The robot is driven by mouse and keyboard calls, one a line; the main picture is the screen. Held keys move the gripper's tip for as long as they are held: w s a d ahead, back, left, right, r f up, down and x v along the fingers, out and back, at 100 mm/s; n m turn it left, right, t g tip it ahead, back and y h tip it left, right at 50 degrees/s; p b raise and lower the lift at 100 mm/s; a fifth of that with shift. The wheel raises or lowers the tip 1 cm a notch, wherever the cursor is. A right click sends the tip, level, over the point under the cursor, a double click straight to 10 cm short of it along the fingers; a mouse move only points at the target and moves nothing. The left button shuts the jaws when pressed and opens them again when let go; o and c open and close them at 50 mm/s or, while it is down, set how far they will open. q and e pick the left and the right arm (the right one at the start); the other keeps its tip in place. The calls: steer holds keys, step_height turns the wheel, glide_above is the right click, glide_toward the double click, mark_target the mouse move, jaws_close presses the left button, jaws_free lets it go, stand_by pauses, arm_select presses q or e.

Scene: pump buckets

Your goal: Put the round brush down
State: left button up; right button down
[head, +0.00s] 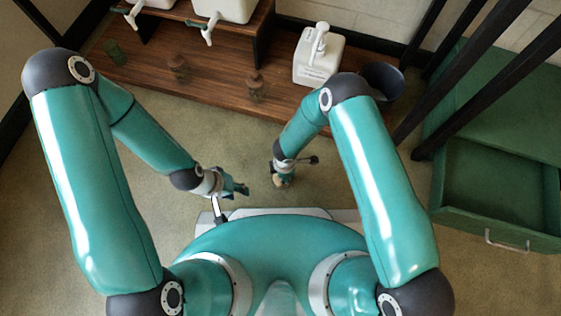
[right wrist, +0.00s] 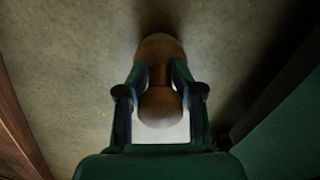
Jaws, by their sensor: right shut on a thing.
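The round brush (right wrist: 159,106) shows in the right wrist view as a rounded brown wooden body with a narrower waist, between both fingers. My right gripper (right wrist: 160,82) is shut on it at that waist. In the head view the brush (head: 279,183) is a small tan patch below my right gripper (head: 284,177), over the floor in front of the wooden bench. Whether it touches the floor I cannot tell. Its underside is hidden. My left gripper (head: 240,188) hangs to the left of it, apart from the brush and with nothing visible in it; its finger gap is unclear.
A low wooden bench (head: 210,88) runs along the back. A green cabinet's open drawer (head: 490,225) is at right. Floor between is clear.

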steer(key=shift+f, duration=0.3)
steer(key=shift+f, duration=0.2)
steer(key=c, duration=0.7)
jaws_free()
steer(key=shift+r, duration=0.1)
